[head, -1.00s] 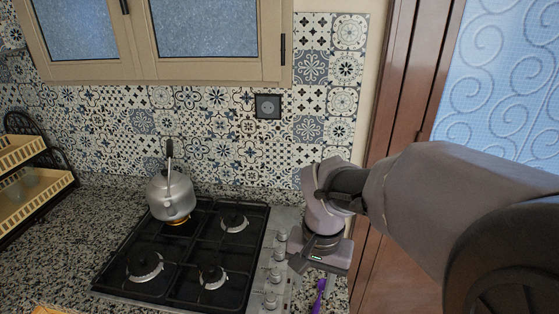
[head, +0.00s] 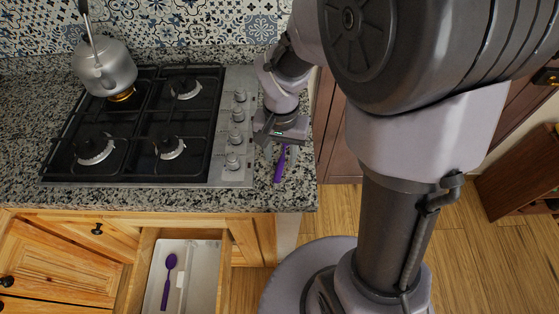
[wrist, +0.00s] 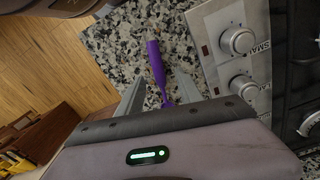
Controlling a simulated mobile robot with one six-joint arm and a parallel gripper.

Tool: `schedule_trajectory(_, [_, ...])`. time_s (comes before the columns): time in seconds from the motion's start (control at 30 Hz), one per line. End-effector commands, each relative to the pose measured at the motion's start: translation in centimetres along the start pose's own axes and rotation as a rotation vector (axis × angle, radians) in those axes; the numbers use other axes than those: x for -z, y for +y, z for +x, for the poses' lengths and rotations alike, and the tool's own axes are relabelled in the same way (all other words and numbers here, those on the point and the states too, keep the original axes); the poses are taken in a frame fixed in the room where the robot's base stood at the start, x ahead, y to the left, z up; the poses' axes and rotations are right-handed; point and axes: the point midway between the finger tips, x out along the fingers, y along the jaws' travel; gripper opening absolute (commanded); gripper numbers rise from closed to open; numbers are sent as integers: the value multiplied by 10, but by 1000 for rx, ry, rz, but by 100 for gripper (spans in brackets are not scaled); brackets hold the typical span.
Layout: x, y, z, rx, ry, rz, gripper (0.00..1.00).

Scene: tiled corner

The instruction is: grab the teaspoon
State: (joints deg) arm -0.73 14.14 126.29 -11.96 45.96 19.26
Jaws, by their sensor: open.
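A purple utensil (head: 280,164) lies on the granite counter beside the stove knobs. In the wrist view its purple handle (wrist: 155,62) points away from my gripper, and its near end is hidden by the gripper body. My gripper (head: 278,149) is above the counter at this utensil. In the wrist view the open fingers (wrist: 158,88) stand on either side of its narrow part, with gaps visible. A second purple spoon (head: 168,281) lies in the open drawer below. I cannot tell which of the two is the teaspoon.
The gas stove (head: 130,130) with knobs (head: 237,138) is just left of my gripper. A metal kettle (head: 105,68) stands on its back left burner. The open drawer (head: 205,275) sticks out below the counter. The counter's right edge is close to my gripper.

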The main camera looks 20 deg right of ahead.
Motion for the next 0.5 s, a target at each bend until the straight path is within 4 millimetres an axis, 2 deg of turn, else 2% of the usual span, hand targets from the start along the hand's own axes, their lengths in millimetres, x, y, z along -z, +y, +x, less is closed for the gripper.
schedule_trajectory(0.03, [-1, 1, 16, -2, -3, 1, 43])
schedule_trajectory(0.07, [0, 1, 20, -1, -2, 1, 43])
schedule_trajectory(0.27, [0, 1, 18, 0, -1, 1, 43])
schedule_trajectory(0.5, [0, 1, 18, 0, -1, 1, 0])
